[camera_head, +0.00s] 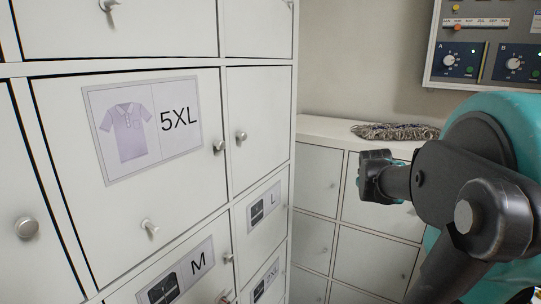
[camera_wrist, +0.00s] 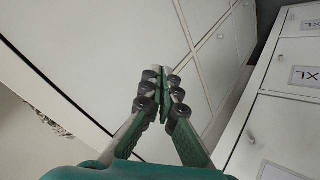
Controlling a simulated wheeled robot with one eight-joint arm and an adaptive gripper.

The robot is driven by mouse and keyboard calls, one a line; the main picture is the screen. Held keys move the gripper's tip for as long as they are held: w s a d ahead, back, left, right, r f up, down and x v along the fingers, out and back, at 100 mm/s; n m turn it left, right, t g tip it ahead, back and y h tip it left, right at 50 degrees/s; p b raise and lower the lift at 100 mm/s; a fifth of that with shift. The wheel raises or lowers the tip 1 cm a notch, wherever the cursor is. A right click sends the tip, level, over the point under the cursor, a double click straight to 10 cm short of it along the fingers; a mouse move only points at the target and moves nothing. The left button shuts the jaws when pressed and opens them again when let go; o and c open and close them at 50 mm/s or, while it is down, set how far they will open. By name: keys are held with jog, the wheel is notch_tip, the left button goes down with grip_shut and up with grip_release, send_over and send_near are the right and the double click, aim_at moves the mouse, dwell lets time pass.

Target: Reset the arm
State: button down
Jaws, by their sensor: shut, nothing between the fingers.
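My gripper (camera_wrist: 163,74) shows in the wrist view with its green-padded fingers together and nothing between them. It points toward pale locker doors (camera_wrist: 120,35), and I cannot tell the gap to them. In the head view my dark and teal arm is folded at the right, in front of the low lockers and the control panel. Its fingers cannot be made out there.
A tall white locker bank (camera_head: 262,115) fills the left, with round knobs and a 5XL shirt label (camera_head: 142,128). Low lockers (camera_head: 370,262) stand behind my arm, with a grey mop-like bundle (camera_head: 395,131) on top. A control panel (camera_head: 487,42) hangs above.

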jog(key=s+a+f+m+g+y, duration=0.1)
jog(key=s+a+f+m+g, duration=0.1)
jog(key=s+a+f, duration=0.5)
jog(key=s+a+f+m+g+y, duration=0.2)
jog(key=s+a+f, duration=0.5)
jog(key=s+f, duration=0.5)
jog(key=shift+s+f+m+y, duration=0.3)
jog(key=shift+s+m, duration=0.1)
jog(key=shift+s, duration=0.4)
jog(key=shift+d, duration=0.15)
